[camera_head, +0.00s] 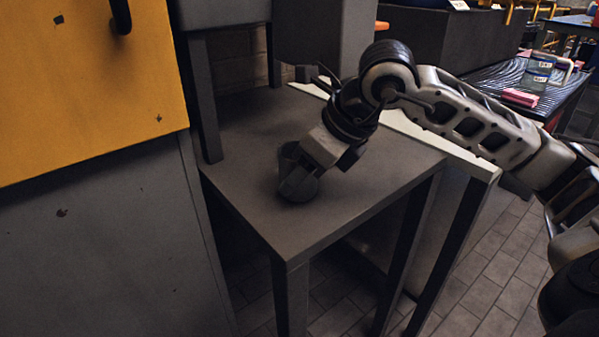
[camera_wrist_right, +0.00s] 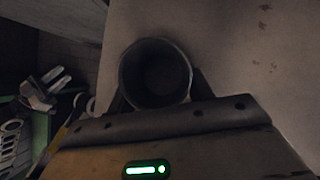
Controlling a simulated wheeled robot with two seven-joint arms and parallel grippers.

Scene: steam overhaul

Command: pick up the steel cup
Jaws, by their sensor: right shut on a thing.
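The steel cup (camera_head: 300,187) is a dark grey round cup on the grey metal table, partly hidden behind my right gripper (camera_head: 297,178) in the head view. In the right wrist view, the cup (camera_wrist_right: 156,73) shows its open round mouth and dark inside, between the fingers of my right gripper (camera_wrist_right: 157,92). My right gripper is shut on the cup. The cup's base is at or close to the tabletop; I cannot tell whether it touches. My left gripper is not in view.
The grey table (camera_head: 345,195) is otherwise bare at its front. A yellow and grey cabinet (camera_head: 90,95) stands close on the left. A grey post (camera_head: 201,97) rises at the table's back left.

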